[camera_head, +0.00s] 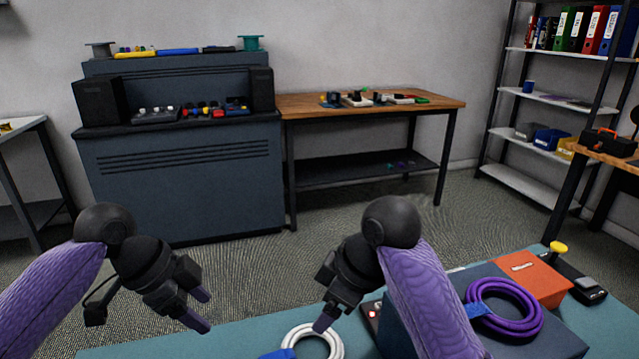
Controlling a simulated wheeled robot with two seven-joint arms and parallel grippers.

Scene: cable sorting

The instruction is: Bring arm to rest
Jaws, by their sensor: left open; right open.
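My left gripper (197,311) is at the lower left, open and empty, above the left part of the teal table top (190,342). My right gripper (325,305) is open, close above a white coiled cable (325,331) near the front edge of the picture. I cannot tell whether its fingertip touches the coil. A purple coiled cable (537,318) with a blue wrap lies to the right of my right forearm, on a dark box-like surface. My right forearm hides part of the table and of that box.
An orange box (540,277), a yellow knob (558,247) and a dark device (580,280) stand on the right of the table. Beyond the floor are a blue-grey console (185,185), a wooden workbench (440,103) and a shelf with binders (575,50). The table's left part is clear.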

